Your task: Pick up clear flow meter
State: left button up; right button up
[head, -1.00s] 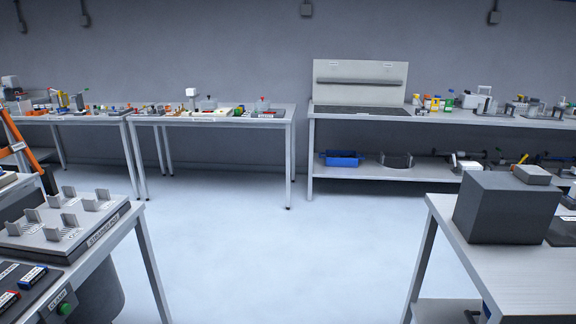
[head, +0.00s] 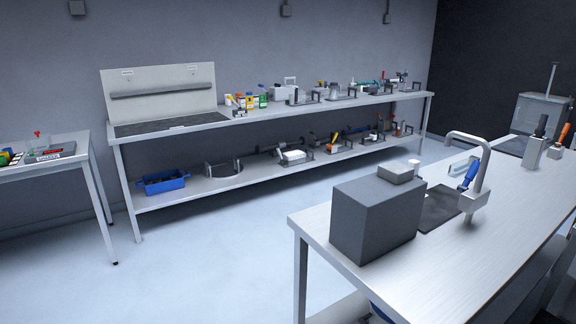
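I cannot make out the clear flow meter for certain. A small clear item with a red top (head: 38,142) stands on the right end of the left table (head: 72,142), next to a dark plate with a label; it is too small to tell what it is. Neither of my grippers shows in the head view.
A long two-level bench (head: 210,121) stands along the back wall, with bottles (head: 250,101) and tools on top. A blue bin (head: 163,182) is on its lower shelf. A dark grey box (head: 375,220) sits on the near right table (head: 480,245). The floor between is clear.

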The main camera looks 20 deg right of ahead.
aim_at(455, 170)
jog(key=i+z, duration=0.2)
jog(key=z, duration=0.2)
jog(key=i+j+z, duration=0.2)
jog(key=z, duration=0.15)
jog(key=i+j+z, duration=0.15)
jog(key=z, duration=0.25)
jog(key=i+j+z, duration=0.2)
jog(key=z, duration=0.2)
jog(key=i+j+z, duration=0.2)
jog(key=j+z, duration=0.15)
jog(key=j, duration=0.15)
jog(key=i, duration=0.55)
